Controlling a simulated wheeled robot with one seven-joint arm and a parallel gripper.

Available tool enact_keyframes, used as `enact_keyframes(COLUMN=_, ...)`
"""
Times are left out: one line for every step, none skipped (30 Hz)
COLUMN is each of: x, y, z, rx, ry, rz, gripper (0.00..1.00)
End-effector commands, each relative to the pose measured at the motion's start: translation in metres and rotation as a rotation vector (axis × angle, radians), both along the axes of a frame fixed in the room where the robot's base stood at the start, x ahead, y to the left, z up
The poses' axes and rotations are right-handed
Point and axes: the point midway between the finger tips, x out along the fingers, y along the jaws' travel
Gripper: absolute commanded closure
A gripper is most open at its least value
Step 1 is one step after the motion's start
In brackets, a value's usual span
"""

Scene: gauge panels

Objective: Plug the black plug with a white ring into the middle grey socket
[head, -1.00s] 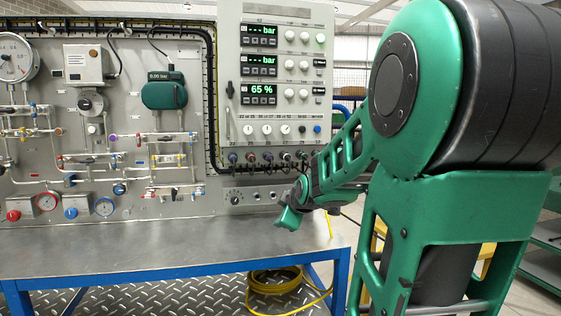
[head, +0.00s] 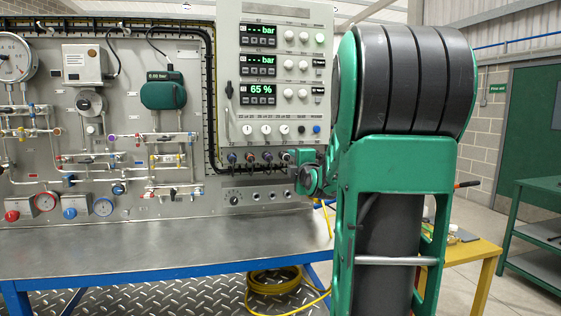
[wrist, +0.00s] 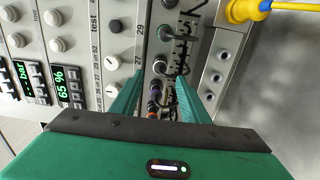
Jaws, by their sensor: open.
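The control panel (head: 275,110) has a row of dark plugs along its lower part. One plug (wrist: 159,65) in the wrist view shows a pale ring and appears to be the black plug with a white ring; it is small there. Three grey sockets are in the strip below the row; the middle grey socket (head: 271,194) looks empty and also shows in the wrist view (wrist: 215,78). My gripper (head: 308,178) is at the right end of the row. In the wrist view its green fingers (wrist: 160,86) are open around empty space, facing the row. Its fingertips are hidden in the head view.
Other plugs with coloured rings, one purple (wrist: 155,88), sit close together with dark leads looping near them. A steel bench (head: 150,245) lies below, clear on top. A yellow connector (wrist: 243,10) is at the wrist view's top. Pipes and gauges fill the left board.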

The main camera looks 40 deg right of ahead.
Motion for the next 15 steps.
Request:
enact_keyframes(x=0.004, y=-0.002, z=0.0, rx=0.001, ry=0.001, rz=0.0, gripper=0.59)
enact_keyframes(x=0.006, y=-0.004, z=0.0, rx=0.001, ry=0.001, rz=0.0, gripper=0.59)
enact_keyframes(x=0.01, y=-0.006, z=-0.001, rx=0.001, ry=0.002, rz=0.001, gripper=0.59)
enact_keyframes(x=0.013, y=-0.008, z=-0.001, rx=0.001, ry=0.002, rz=0.001, gripper=0.59)
enact_keyframes(x=0.016, y=-0.01, z=-0.001, rx=0.001, ry=0.001, rz=0.001, gripper=0.59)
enact_keyframes(x=0.02, y=-0.012, z=-0.001, rx=0.001, ry=0.001, rz=0.001, gripper=0.59)
enact_keyframes(x=0.024, y=-0.015, z=-0.001, rx=0.001, ry=0.002, rz=0.001, gripper=0.59)
enact_keyframes(x=0.027, y=-0.017, z=-0.001, rx=0.001, ry=0.002, rz=0.0, gripper=0.59)
enact_keyframes(x=0.031, y=-0.019, z=-0.001, rx=0.001, ry=0.001, rz=0.0, gripper=0.59)
enact_keyframes(x=0.035, y=-0.021, z=-0.001, rx=0.002, ry=0.001, rz=0.001, gripper=0.59)
enact_keyframes(x=0.038, y=-0.023, z=-0.001, rx=0.002, ry=0.001, rz=0.001, gripper=0.59)
enact_keyframes(x=0.042, y=-0.026, z=-0.001, rx=0.001, ry=0.0, rz=0.001, gripper=0.59)
enact_keyframes(x=0.046, y=-0.027, z=-0.001, rx=0.002, ry=0.001, rz=0.002, gripper=0.59)
enact_keyframes(x=0.049, y=-0.029, z=-0.001, rx=0.002, ry=0.001, rz=0.002, gripper=0.59)
enact_keyframes(x=0.053, y=-0.032, z=-0.001, rx=0.001, ry=0.002, rz=0.001, gripper=0.59)
